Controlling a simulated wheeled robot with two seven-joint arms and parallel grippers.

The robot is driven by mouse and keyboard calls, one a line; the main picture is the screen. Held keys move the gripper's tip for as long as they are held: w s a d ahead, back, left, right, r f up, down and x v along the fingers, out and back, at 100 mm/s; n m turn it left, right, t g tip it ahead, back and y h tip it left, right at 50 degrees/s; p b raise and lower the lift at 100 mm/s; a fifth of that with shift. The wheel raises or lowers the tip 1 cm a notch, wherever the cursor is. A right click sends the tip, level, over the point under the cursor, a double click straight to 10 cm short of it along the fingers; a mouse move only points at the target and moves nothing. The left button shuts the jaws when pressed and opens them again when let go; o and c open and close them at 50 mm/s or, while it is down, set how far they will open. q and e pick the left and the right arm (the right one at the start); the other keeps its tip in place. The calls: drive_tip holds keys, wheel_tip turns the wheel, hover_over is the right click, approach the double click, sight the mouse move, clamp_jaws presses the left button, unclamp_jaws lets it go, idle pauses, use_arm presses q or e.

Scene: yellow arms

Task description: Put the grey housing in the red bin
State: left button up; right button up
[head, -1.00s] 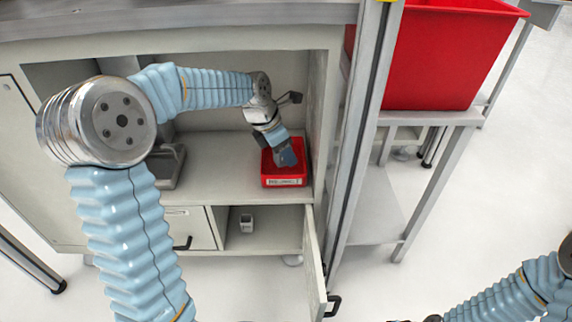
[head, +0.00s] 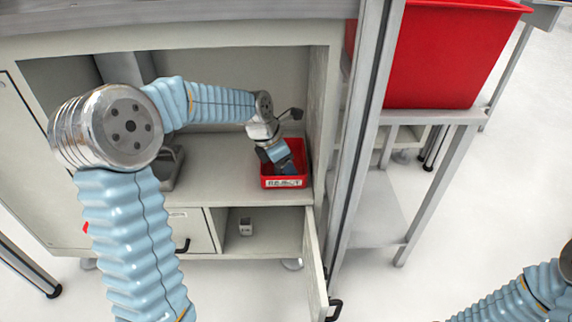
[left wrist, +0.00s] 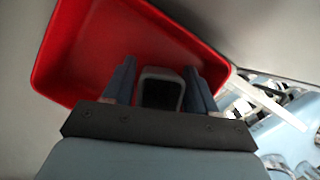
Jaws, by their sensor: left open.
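The small red bin (head: 302,160) stands on the upper shelf of the open cabinet, with a pale label on its front. It fills much of the left wrist view (left wrist: 75,55). My left gripper (left wrist: 161,75) is open and reaches down into the bin. The grey housing (left wrist: 161,73), a small squarish piece with a grey rim and a dark hollow, is between its two blue fingers, over the bin's inside. I cannot tell whether it rests on the bin floor. In the head view the housing is hidden by the gripper. My right gripper is out of view.
The cabinet door (head: 314,265) hangs open. A grey metal post (head: 362,150) rises right of the cabinet. A big red crate (head: 440,60) sits on a table at right.

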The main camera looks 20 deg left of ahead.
use_arm(q)
drive_tip(key=p+v, duration=0.2)
drive_tip(key=v, duration=0.5)
drive_tip(key=shift+r, duration=0.4)
drive_tip(key=shift+s, duration=0.1)
